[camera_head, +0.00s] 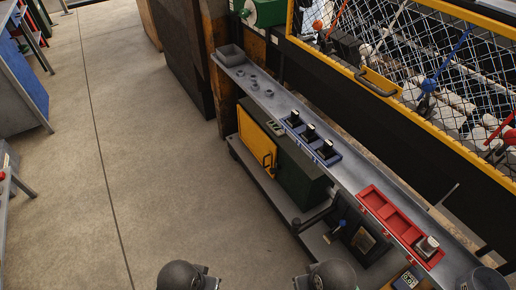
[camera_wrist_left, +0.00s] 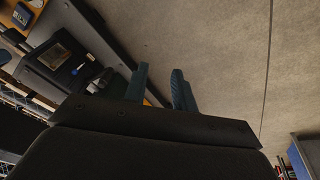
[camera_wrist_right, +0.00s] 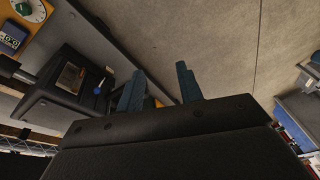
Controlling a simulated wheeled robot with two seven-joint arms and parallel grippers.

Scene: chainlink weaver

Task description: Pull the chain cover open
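The chain cover is a yellow frame (camera_head: 335,62) with wire mesh at the upper right of the head view. It appears shut over the machine. A dark handle (camera_head: 380,84) sits on its near yellow rail. My left gripper (camera_wrist_left: 160,82) shows in the left wrist view with its two fingers apart and nothing between them. My right gripper (camera_wrist_right: 160,84) is likewise open and empty in the right wrist view. Neither gripper's fingers show in the head view, where only dark rounded parts of my arms are at the bottom edge. Both are away from the cover.
A long grey ledge (camera_head: 355,172) runs below the cover, with a blue switch panel (camera_head: 312,138) and a red tray (camera_head: 390,216). A yellow-doored cabinet (camera_head: 257,148) stands beneath. A blue workbench (camera_head: 22,70) is at the left. The floor between is clear.

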